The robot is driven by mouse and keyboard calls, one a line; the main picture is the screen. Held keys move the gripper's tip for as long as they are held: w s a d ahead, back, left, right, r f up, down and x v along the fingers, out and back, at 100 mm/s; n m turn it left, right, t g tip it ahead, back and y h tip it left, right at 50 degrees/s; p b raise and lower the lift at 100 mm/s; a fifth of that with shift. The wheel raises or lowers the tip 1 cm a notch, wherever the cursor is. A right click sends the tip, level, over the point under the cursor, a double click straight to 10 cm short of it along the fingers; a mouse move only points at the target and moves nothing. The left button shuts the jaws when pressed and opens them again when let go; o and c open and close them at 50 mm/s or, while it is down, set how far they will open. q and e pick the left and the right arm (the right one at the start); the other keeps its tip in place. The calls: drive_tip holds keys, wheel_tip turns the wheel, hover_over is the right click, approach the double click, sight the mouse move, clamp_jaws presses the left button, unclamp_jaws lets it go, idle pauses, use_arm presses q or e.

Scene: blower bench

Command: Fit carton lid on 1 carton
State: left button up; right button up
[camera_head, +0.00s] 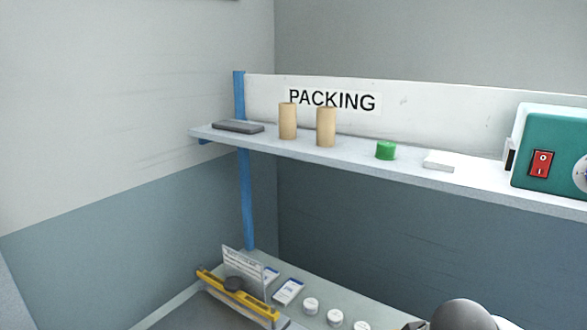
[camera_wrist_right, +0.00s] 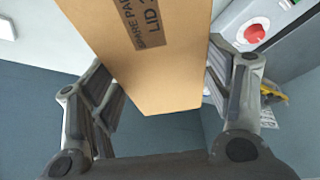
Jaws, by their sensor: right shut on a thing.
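In the right wrist view, a brown cardboard piece (camera_wrist_right: 165,75) carries a dark printed label that reads "SPARE PAR…" and "LID". It looks like the carton lid, and its upper part runs out of the picture. My right gripper (camera_wrist_right: 158,66) is shut on it, with one finger at each side. No carton that I can make out shows in either view. My left gripper is not in view.
The packing shelf (camera_head: 470,186) holds a dark flat block (camera_head: 238,127), two tan cylinders (camera_head: 326,127), a green cap (camera_head: 386,150), a white block (camera_head: 438,161) and a teal machine (camera_head: 545,150). Below are a yellow-edged device (camera_head: 235,298), small boxes (camera_head: 288,291) and white jars (camera_head: 311,306).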

drive_tip(key=shift+w+d+r+m+h, duration=0.3)
drive_tip(key=shift+w+r+m, duration=0.25)
drive_tip(key=shift+r+m, duration=0.25)
drive_tip(key=shift+r, duration=0.1)
